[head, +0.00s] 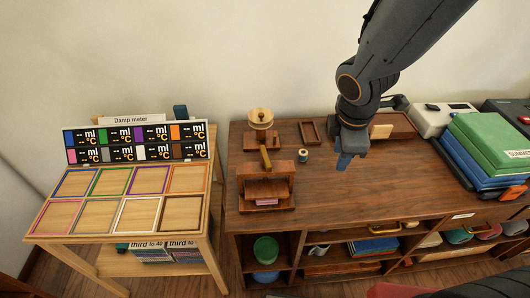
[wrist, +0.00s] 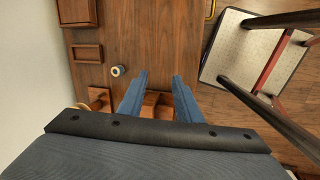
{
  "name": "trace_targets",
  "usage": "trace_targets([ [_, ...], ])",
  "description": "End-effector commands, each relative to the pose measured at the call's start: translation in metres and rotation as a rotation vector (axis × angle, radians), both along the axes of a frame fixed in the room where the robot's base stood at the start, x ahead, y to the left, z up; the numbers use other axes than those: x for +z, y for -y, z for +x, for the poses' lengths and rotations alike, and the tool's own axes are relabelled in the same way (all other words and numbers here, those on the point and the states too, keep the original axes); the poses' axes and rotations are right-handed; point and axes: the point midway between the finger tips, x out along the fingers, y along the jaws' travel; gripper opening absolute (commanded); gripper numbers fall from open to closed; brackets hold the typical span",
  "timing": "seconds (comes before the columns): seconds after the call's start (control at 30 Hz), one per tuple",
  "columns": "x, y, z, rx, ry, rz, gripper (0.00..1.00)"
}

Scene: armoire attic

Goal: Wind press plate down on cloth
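The wooden press (head: 265,188) stands at the left end of the dark wooden cabinet top. A round pale wooden knob (head: 261,118) shows at its back, and a light wooden bar (head: 265,158) shows above its frame. A pink cloth (head: 267,202) lies low in the front opening of the press. The gap between plate and cloth is too small to judge. My gripper (head: 345,161) is above the cabinet top, right of the press and apart from it. In the wrist view my gripper (wrist: 159,80) has its blue fingers spread with nothing held; they partly hide wooden parts of the press.
A small spool (head: 303,155) lies between press and gripper, near a small wooden tray (head: 309,132). A damp meter (head: 137,142) stands on the left table. The middle cabinet top (head: 370,185) is clear.

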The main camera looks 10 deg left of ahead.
Motion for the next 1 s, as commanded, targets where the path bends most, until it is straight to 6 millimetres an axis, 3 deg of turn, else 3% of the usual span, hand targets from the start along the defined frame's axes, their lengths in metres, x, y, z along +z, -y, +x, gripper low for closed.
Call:
trace_targets([
  [0.03, 0.003, -0.023, 0.004, 0.22, 0.011, -0.046, 0.31],
  [0.2, 0.006, -0.094, 0.01, 0.961, 0.061, -0.219, 0.31],
  [0.4, 0.005, -0.155, 0.001, 1.56, 0.122, -0.37, 0.31],
  [0.6, 0.001, -0.178, -0.003, 1.78, 0.148, -0.43, 0.31],
  [1.0, -0.039, -0.183, 0.011, 1.788, 0.149, -0.432, 0.31],
])
